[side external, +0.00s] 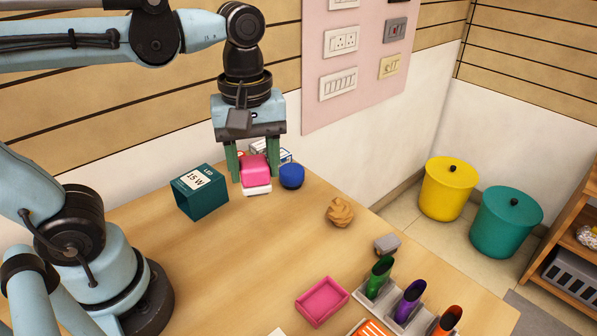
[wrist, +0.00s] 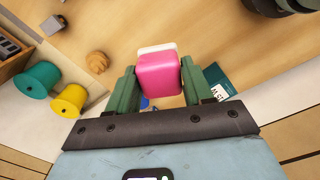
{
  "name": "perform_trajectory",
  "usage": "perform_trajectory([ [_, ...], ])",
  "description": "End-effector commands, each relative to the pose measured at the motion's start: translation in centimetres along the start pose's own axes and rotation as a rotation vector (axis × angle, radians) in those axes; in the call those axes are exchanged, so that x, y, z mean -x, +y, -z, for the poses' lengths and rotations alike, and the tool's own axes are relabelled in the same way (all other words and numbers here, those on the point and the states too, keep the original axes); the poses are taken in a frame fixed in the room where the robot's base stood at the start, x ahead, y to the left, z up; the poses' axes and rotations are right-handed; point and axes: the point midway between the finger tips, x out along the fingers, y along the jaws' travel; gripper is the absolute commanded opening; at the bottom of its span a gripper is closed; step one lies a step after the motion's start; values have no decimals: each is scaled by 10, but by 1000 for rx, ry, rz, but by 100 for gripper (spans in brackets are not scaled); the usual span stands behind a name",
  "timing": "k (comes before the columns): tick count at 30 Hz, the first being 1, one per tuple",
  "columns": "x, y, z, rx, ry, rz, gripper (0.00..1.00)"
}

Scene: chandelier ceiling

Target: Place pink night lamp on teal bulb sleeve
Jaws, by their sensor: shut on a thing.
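The pink night lamp (side external: 255,170) has a pink body with a white part at one end; it also shows in the wrist view (wrist: 158,75). My gripper (side external: 253,176) has its green fingers shut on the lamp, one on each side. The lamp is at the back of the table, and I cannot tell whether it touches the tabletop. The teal bulb sleeve (side external: 202,193), a box marked LED 15 W, stands just left of the lamp in the side view. In the wrist view the sleeve (wrist: 217,78) is partly hidden behind the right finger.
A blue round object (side external: 291,176) sits close right of the lamp, with a white box (side external: 284,156) behind. A brown knotted object (side external: 340,212), grey block (side external: 387,243), pink tray (side external: 322,301) and holder with coloured tubes (side external: 411,290) lie rightward and forward. The middle table is clear.

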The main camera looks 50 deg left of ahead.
Motion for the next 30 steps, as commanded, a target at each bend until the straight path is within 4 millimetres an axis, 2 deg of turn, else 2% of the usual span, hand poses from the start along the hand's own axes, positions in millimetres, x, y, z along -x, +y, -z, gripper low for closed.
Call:
perform_trajectory([
  [1,4,-8,14,80,0,0,20],
  [6,16,-31,46,289,1,0,20],
  [12,24,-50,66,436,1,0,20],
  [16,24,-57,73,473,1,0,20],
  [20,15,-66,87,482,1,0,20],
  [30,-25,-99,144,481,1,0,20],
])
